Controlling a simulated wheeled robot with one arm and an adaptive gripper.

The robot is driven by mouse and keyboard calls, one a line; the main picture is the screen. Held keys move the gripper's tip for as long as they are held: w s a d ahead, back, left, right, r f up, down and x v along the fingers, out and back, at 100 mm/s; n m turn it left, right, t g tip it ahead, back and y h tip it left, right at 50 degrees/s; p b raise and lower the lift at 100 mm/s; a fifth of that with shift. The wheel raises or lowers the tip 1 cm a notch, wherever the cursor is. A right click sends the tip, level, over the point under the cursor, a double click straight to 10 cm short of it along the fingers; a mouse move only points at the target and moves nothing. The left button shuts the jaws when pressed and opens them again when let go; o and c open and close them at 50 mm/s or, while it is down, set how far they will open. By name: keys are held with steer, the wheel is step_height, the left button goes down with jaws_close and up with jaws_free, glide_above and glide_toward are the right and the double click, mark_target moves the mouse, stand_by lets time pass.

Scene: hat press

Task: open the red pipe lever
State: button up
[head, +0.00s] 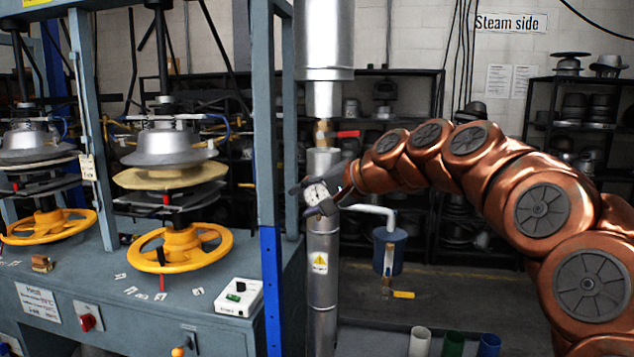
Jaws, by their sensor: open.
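The red pipe lever (347,134) sticks out level to the right from a brass valve (322,134) on the vertical silver pipe (322,240). My copper arm reaches in from the right. My gripper (311,196) is in front of the pipe, below the lever and to its left, apart from it. Its dark fingers are open, around or in front of a round white-faced gauge (317,193); I cannot tell whether they touch it. The gauge and my wrist hide part of the pipe.
A blue-grey press frame (268,150) stands just left of the pipe, with yellow handwheels (180,247) beyond. A blue canister (388,250) hangs from a white side pipe, with a yellow lever (403,295) below. Black shelves (440,80) stand behind. Coloured cups (453,344) are at the bottom.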

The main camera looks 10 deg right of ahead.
steer(key=shift+s+a+f+n+g, duration=0.2)
steer(key=shift+s+f, duration=0.3)
steer(key=shift+s, duration=0.25)
steer(key=shift+s+a+f+n+g, duration=0.2)
steer(key=shift+s+f, duration=0.25)
steer(key=shift+s, duration=0.25)
